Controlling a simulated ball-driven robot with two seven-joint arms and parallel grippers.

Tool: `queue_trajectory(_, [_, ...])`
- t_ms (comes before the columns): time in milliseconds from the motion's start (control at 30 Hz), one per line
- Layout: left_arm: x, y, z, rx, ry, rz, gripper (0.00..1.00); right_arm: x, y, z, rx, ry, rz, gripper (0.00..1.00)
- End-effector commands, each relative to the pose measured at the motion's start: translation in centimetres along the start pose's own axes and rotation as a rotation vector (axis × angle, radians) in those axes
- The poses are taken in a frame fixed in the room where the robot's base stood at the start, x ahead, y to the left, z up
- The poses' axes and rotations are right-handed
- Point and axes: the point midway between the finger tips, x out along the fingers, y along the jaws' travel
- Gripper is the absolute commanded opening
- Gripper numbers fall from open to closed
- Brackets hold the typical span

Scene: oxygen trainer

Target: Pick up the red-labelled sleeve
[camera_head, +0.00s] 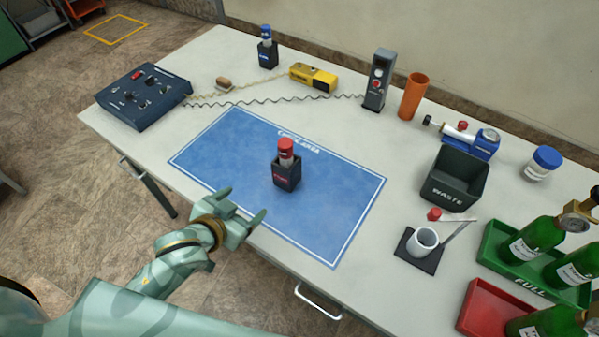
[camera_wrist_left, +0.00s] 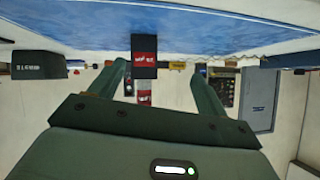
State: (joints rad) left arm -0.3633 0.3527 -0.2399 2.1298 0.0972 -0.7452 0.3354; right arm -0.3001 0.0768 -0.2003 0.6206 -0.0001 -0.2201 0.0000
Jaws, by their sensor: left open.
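The red-labelled sleeve (camera_head: 287,175) is a dark, square-sided holder standing upright on the blue mat (camera_head: 225,150). A red-capped cylinder (camera_head: 286,152) stands in it. My left gripper (camera_head: 243,205) is open and empty, near the mat's front edge, short of the sleeve and to its lower left. In the left wrist view, which is upside down, the sleeve (camera_wrist_left: 144,56) and its red-capped cylinder (camera_wrist_left: 144,98) show beyond the gap between the open fingers (camera_wrist_left: 160,75), apart from them. My right gripper is not in view.
A blue-labelled sleeve (camera_head: 268,54) stands at the back beside a yellow device (camera_head: 313,76). A control box (camera_head: 143,96) is at the left. A waste bin (camera_head: 455,178), a white cup (camera_head: 424,242) and green bottles (camera_head: 537,237) stand to the right. The mat around the sleeve is clear.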

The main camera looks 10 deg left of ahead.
Motion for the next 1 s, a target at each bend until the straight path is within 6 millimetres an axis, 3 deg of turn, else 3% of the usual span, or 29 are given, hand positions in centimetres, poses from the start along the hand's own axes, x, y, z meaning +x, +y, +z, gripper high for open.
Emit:
queue_trajectory(100, [0.3,0.3,-2.7,-0.087,0.113,0.059,0.76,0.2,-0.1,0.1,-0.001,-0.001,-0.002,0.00])
queue_trajectory(233, [0.7,0.6,-4.4,-0.148,0.179,0.101,0.76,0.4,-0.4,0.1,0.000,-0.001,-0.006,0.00])
queue_trajectory(367, [2.9,0.9,-4.8,-0.157,0.187,0.106,0.76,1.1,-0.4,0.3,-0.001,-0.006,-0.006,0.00])
queue_trajectory(600, [8.7,1.4,-5.8,-0.154,0.185,0.105,0.76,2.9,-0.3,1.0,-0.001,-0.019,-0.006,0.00])
queue_trajectory(1000, [13.5,2.1,-6.3,-0.155,0.182,0.105,0.76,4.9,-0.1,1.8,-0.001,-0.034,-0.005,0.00])
